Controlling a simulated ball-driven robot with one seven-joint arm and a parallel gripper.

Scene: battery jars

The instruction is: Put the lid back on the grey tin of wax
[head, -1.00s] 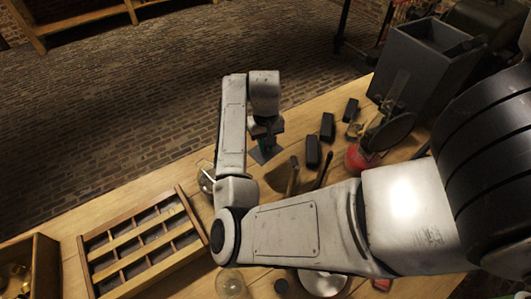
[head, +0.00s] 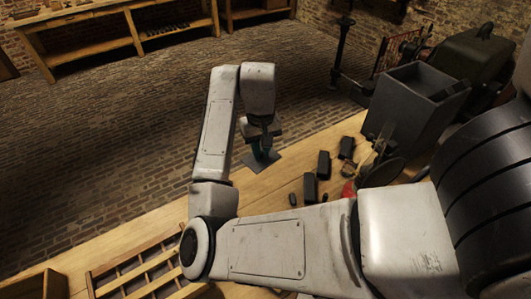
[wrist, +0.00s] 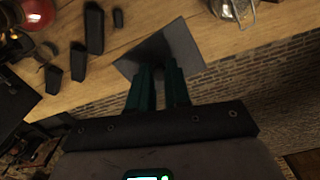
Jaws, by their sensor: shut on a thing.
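My gripper (head: 263,150) is shut on a flat grey square plate (head: 284,163) at the table's far edge. In the wrist view the teal fingers (wrist: 160,68) meet the plate (wrist: 181,45), which overlaps the table edge and the floor beyond. The fingertip contact is dark, so the exact grip is hard to see. My arm covers much of the near table in the head view.
Several black blocks (head: 310,188) lie right of my gripper, beside a red object (head: 348,190). A tall grey box (head: 418,100) stands farther right. A wooden divided tray (head: 150,262) is at lower left. A glass jar (wrist: 232,8) stands near the table edge.

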